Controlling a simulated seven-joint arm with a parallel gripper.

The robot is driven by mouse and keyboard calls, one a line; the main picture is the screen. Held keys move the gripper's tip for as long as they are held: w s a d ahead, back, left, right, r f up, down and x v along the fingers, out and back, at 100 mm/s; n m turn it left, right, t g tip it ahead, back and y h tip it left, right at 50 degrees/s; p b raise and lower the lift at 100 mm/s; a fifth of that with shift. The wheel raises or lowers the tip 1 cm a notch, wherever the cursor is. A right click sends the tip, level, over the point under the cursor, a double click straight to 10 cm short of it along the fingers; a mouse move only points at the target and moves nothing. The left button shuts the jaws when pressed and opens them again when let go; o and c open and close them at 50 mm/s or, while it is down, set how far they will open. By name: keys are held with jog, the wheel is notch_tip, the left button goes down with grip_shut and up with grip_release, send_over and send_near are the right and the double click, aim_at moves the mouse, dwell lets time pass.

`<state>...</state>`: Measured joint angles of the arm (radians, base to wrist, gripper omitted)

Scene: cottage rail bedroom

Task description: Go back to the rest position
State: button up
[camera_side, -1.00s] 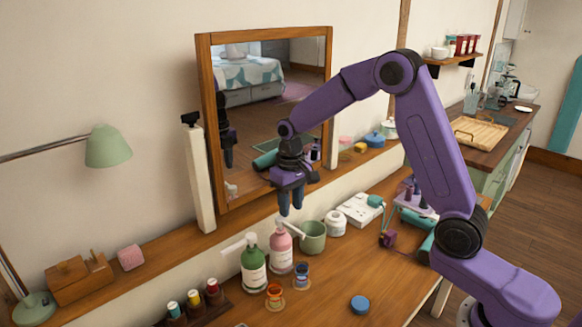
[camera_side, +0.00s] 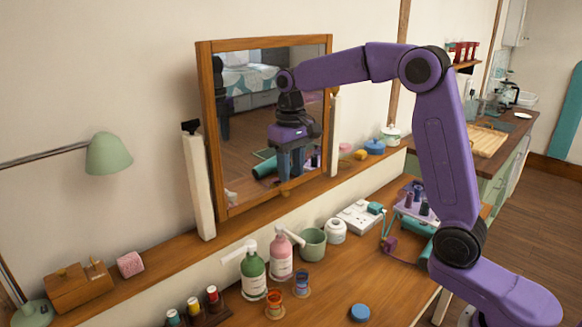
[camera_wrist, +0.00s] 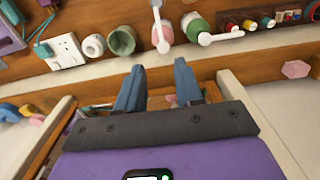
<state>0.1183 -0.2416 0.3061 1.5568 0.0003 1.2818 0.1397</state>
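My gripper (camera_side: 291,176) hangs fingers-down in front of the mirror (camera_side: 206,140), above the wooden counter and clear of the bottles. Its two blue fingers stand apart with a gap between them in the wrist view (camera_wrist: 159,66). No held object shows between the fingertips. A small orange-brown piece (camera_wrist: 171,98) shows beyond the gap, apparently on the mirror or ledge. The green pump bottle (camera_side: 253,277) and the pink pump bottle (camera_side: 280,259) stand upright on the counter, below my gripper.
A green cup (camera_side: 313,244), a white jar (camera_side: 336,231) and a white power strip (camera_side: 358,216) line the counter's back. A green lamp (camera_side: 108,154) is at left. Space above the front counter is clear.

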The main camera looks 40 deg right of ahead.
jog(key=s+a+f+n, duration=0.25)
jog(key=s+n, duration=0.25)
jog(key=s, duration=0.7)
jog(key=s+a+f+n, duration=0.1)
jog(key=s+a+n, duration=0.25)
jog(key=s, duration=0.85)
jog(key=s+d+f+n, duration=0.3)
jog(key=s+n, duration=0.1)
jog(key=s, duration=0.6)
jog(key=shift+s+d+f, duration=0.2)
jog(key=shift+s+d, duration=0.05)
jog(key=shift+d, duration=0.15)
